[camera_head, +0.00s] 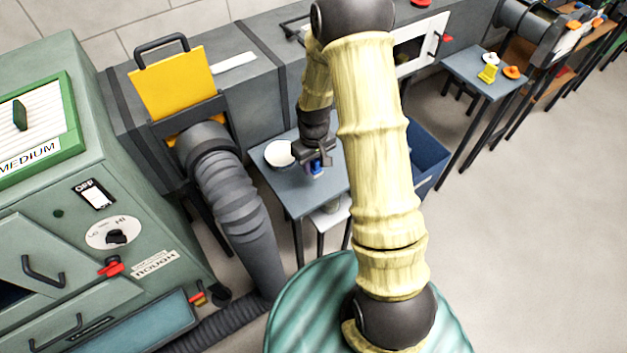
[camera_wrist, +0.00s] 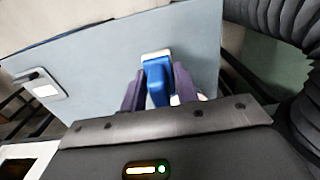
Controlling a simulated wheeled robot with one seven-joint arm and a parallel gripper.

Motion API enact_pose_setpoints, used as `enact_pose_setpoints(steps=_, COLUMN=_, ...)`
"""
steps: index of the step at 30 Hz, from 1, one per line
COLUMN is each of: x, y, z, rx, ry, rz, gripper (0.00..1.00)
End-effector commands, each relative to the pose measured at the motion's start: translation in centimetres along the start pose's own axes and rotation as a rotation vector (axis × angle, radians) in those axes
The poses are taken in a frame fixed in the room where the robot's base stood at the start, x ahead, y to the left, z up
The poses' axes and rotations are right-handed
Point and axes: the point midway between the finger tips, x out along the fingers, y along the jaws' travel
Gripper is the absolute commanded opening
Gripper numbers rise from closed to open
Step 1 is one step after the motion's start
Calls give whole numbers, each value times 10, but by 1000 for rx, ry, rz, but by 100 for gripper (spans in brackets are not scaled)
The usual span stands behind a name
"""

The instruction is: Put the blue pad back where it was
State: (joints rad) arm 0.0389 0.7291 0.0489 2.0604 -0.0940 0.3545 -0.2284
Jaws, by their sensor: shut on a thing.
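The blue pad (camera_wrist: 157,82) is between the two fingers of my gripper (camera_wrist: 160,88) in the wrist view. The gripper is shut on it. A white part shows at the pad's far end. In the head view the blue pad (camera_head: 317,168) shows small below my gripper (camera_head: 316,160), over the small grey-blue table (camera_head: 310,195). I cannot tell whether the pad touches the tabletop.
A white round dish (camera_head: 279,153) is on the same table, left of my gripper. A blue bin (camera_head: 428,160) stands to the right, partly behind my arm. A thick grey hose (camera_head: 235,205) runs down on the left. Another table (camera_head: 484,72) holds yellow and orange pieces.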

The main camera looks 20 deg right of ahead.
Motion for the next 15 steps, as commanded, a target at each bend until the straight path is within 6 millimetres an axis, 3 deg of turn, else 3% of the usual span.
enact_pose_setpoints(steps=3, x=24, y=0, z=1, rx=0, ry=-4, rz=-1, gripper=9)
enact_pose_setpoints(steps=6, x=34, y=0, z=0, rx=0, ry=-1, rz=0, gripper=9)
enact_pose_setpoints(steps=15, x=37, y=0, z=0, rx=0, ry=1, rz=0, gripper=9)
